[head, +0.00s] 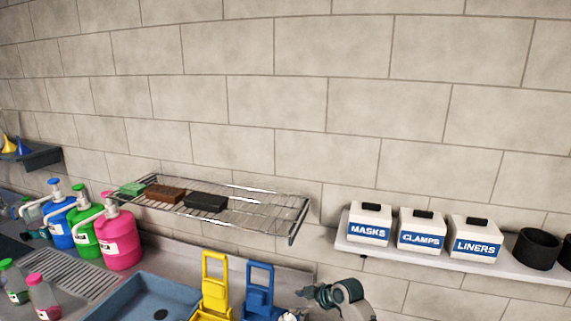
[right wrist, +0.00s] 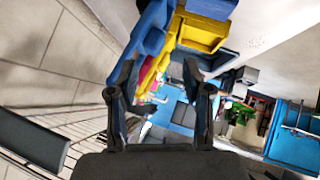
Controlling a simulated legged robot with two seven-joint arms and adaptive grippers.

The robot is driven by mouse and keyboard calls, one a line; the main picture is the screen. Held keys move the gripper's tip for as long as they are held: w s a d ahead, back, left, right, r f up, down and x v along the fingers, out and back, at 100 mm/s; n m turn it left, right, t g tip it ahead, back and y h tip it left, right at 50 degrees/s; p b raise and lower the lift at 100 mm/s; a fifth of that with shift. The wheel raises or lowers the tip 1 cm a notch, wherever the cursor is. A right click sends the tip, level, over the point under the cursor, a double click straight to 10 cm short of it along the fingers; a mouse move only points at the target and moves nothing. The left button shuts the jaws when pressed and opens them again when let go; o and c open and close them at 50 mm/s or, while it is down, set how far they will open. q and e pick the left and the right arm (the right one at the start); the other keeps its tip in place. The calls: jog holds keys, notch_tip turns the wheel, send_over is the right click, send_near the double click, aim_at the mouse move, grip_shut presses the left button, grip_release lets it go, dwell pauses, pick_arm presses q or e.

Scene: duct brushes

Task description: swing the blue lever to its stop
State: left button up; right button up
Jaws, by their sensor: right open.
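The blue lever (head: 259,283) is an upright blue frame at the bottom of the head view, right of a similar yellow one (head: 215,278). In the right wrist view a blue part (right wrist: 152,32) shows just beyond my fingertips; I cannot tell if it is the lever. My right gripper (right wrist: 159,72) is open, its two dark fingers apart with nothing held between them. In the head view my right arm is low, just right of the blue lever. Whether a finger touches the lever cannot be told. I cannot make out my left gripper.
A wire shelf (head: 262,212) with sponges juts from the wall above the levers. A shelf (head: 405,252) with labelled white boxes (head: 421,233) is at the right. A blue basin (head: 130,300) and pump bottles, one pink (head: 122,240), stand left.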

jog(key=s+d+f+m+g+h, duration=0.1)
jog(key=s+d+f+m, duration=0.2)
jog(key=s+f, duration=0.75)
jog(key=s+d+f+m+h, duration=0.1)
jog(key=s+d+f+m, duration=0.2)
jog(key=s+f, duration=0.7)
jog(key=s+d+f+m+g+h, duration=0.15)
jog(key=s+d+m+h, duration=0.35)
jog(key=s, duration=0.8)
jog(key=s+d+f+m, duration=0.3)
jog(key=s+d, duration=0.5)
jog(key=s, duration=0.6)
notch_tip(320, 180, down, 29)
jog(key=s+a+g+b, duration=0.1)
jog(key=s+b, duration=0.1)
pick_arm(q)
jog(key=f, duration=0.1)
jog(key=d+f, duration=0.1)
jog(key=shift+f+b, duration=0.3)
jog(key=shift+b, duration=0.1)
pick_arm(e)
jog(key=s+d+f+g, duration=0.1)
jog(key=s+d+f, duration=0.1)
jog(key=s+f, duration=1.4)
jog(key=shift+s+d+n, duration=0.3)
jog(key=shift+s+d, duration=0.05)
jog(key=shift+s, duration=0.1)
